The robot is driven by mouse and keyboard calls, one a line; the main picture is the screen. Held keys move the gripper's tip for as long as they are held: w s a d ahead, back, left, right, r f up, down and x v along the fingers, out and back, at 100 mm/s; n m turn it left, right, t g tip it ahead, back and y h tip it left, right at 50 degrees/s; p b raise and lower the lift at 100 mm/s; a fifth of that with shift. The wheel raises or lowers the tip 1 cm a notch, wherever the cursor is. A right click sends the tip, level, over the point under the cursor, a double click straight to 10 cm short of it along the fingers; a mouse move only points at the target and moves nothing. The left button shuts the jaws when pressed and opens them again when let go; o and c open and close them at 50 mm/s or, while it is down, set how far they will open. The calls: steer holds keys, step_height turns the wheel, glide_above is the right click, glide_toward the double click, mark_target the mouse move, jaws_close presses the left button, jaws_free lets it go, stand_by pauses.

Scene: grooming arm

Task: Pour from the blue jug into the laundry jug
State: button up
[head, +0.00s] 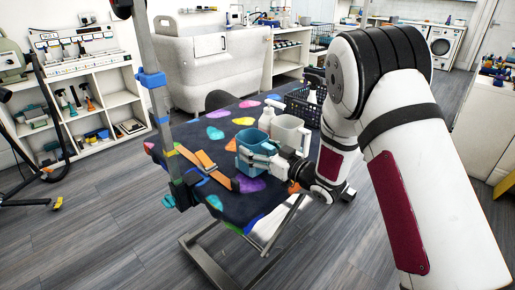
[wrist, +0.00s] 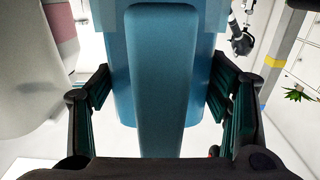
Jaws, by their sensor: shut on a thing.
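The blue jug (head: 256,146) is at my gripper (head: 268,158) over the grooming table, and looks upright in the head view. In the wrist view the blue jug (wrist: 205,60) fills the middle, its broad handle facing the camera. The two fingers of my gripper (wrist: 162,110) are on either side of it, shut on the jug. A pale grey-white jug (head: 290,132), likely the laundry jug, stands on the table just right of and behind the blue jug. A large pale shape (wrist: 25,70) at the wrist view's left may be that jug; I cannot tell.
The grooming table (head: 215,150) has a dark mat with coloured spots. An orange strap (head: 212,166) lies left of the blue jug. A white bottle (head: 266,120) and a dark basket (head: 303,106) stand behind. A post (head: 158,90) rises at the table's left edge.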

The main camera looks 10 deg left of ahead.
steer(key=shift+f+b, duration=0.55)
steer(key=shift+f, duration=0.05)
steer(key=o, duration=1.5)
steer(key=shift+c, duration=0.2)
